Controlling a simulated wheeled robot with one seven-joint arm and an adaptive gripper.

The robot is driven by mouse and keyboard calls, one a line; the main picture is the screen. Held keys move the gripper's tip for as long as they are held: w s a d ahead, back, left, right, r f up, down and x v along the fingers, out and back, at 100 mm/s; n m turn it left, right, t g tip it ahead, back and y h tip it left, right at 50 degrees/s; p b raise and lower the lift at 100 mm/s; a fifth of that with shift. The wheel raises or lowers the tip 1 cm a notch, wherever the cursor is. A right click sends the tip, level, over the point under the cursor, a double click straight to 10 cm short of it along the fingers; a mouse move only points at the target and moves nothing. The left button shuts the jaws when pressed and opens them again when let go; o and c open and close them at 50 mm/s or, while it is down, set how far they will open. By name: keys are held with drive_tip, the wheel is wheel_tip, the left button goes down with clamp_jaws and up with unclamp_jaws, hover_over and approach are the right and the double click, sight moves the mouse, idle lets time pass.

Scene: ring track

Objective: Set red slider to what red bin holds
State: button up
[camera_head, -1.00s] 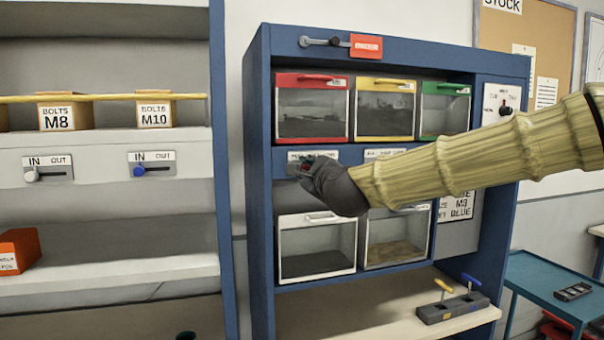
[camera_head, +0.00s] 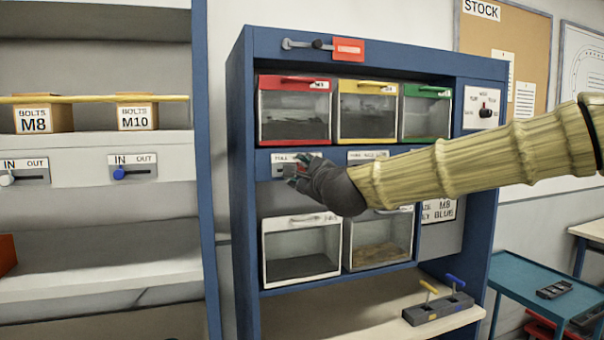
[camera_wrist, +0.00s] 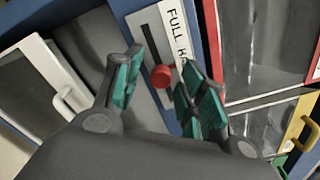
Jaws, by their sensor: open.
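The red bin (camera_head: 294,110) is a clear-fronted bin with a red rim, top left in the blue cabinet. Grey, dark-looking contents show through its front, but I cannot tell how full it is. Its red edge also shows in the wrist view (camera_wrist: 213,40). The red slider (camera_wrist: 162,77) is a round knob in a dark slot on a grey plate, beside a label beginning "FULL". My gripper (camera_wrist: 162,65) is open, its green-padded fingers on either side of the knob, with gaps visible. In the head view my gripper (camera_head: 297,170) covers the knob below the red bin.
A yellow bin (camera_head: 368,111) and a green bin (camera_head: 427,112) stand right of the red one. White-rimmed bins (camera_head: 301,252) sit below my gripper. A tool block (camera_head: 437,309) stands on the lower shelf.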

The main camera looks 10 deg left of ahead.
drive_tip(key=v, duration=1.1)
drive_tip(key=shift+s+d, duration=0.25)
drive_tip(key=shift+d, duration=0.05)
drive_tip(key=shift+f, duration=0.15)
